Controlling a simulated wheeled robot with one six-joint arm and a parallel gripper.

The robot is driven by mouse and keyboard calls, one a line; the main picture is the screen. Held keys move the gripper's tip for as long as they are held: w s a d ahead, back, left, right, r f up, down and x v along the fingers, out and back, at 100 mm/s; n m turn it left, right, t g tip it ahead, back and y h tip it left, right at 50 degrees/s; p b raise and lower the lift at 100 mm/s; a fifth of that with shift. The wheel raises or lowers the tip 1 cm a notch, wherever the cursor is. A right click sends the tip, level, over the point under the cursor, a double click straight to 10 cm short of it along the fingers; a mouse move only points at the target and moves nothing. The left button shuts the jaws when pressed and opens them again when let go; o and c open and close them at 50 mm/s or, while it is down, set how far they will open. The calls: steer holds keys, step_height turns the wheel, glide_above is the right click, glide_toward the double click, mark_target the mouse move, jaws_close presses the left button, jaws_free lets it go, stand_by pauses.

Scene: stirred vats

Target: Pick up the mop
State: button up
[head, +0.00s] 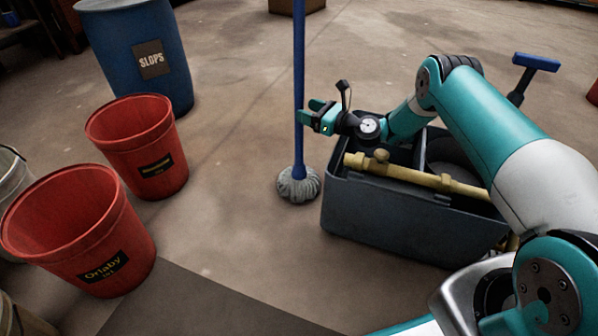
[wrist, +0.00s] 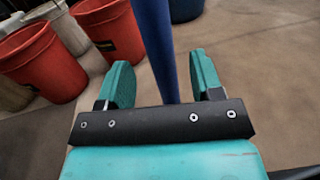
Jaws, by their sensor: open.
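The mop stands upright on the floor, with a long blue handle (head: 299,90) and a grey string head (head: 298,184) in the head view. My gripper (head: 306,117) is at the handle, well above the mop head. In the wrist view my gripper (wrist: 160,82) is open, with its two teal fingers apart. The blue handle (wrist: 154,45) shows beyond and between the fingers, with a gap on each side. I cannot tell whether it lies fully within the jaws. The top of the handle is out of view.
A dark grey bin (head: 400,222) with a yellowish bar (head: 415,172) stands under my arm. Red buckets (head: 137,145) and a blue barrel (head: 135,50) marked SLOPS stand at left. A brown box (head: 297,5) is at the back. Floor between buckets and mop is clear.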

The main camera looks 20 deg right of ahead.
steer(key=b+x, duration=0.3)
steer(key=x, duration=0.2)
steer(key=shift+r+b, duration=0.2)
steer(key=shift+b, duration=0.2)
steer(key=shift+w+a+r, duration=0.15)
steer(key=shift+w+r, duration=0.05)
steer(key=shift+r, duration=0.1)
jaws_close()
